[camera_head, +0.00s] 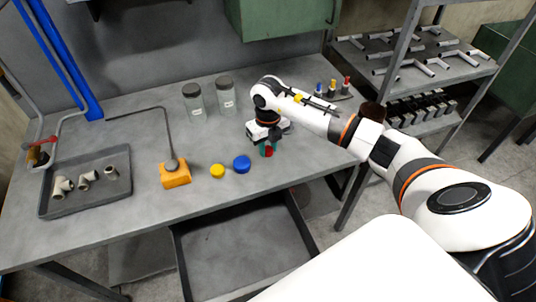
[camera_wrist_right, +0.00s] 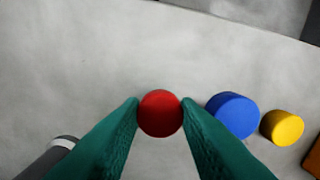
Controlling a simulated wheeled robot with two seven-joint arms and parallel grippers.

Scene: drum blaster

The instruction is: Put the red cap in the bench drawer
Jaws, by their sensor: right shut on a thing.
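The red cap (camera_wrist_right: 160,113) is between the green fingertips of my right gripper (camera_wrist_right: 160,112) in the right wrist view, touched on both sides. In the head view the right gripper (camera_head: 267,148) is low over the bench top, right of the blue cap, and the red cap (camera_head: 269,152) shows small between its fingers. I cannot tell whether the cap still rests on the bench. The bench drawer (camera_head: 247,235) is pulled open below the bench's front edge, and its visible floor looks empty. My left gripper is in neither view.
A blue cap (camera_head: 241,164) and a yellow cap (camera_head: 217,171) lie left of the right gripper. An orange block (camera_head: 175,175) with a bent rod stands further left, near a grey tray (camera_head: 112,199) of pipe fittings. Two jars (camera_head: 194,100) stand behind. Shelving is at the right.

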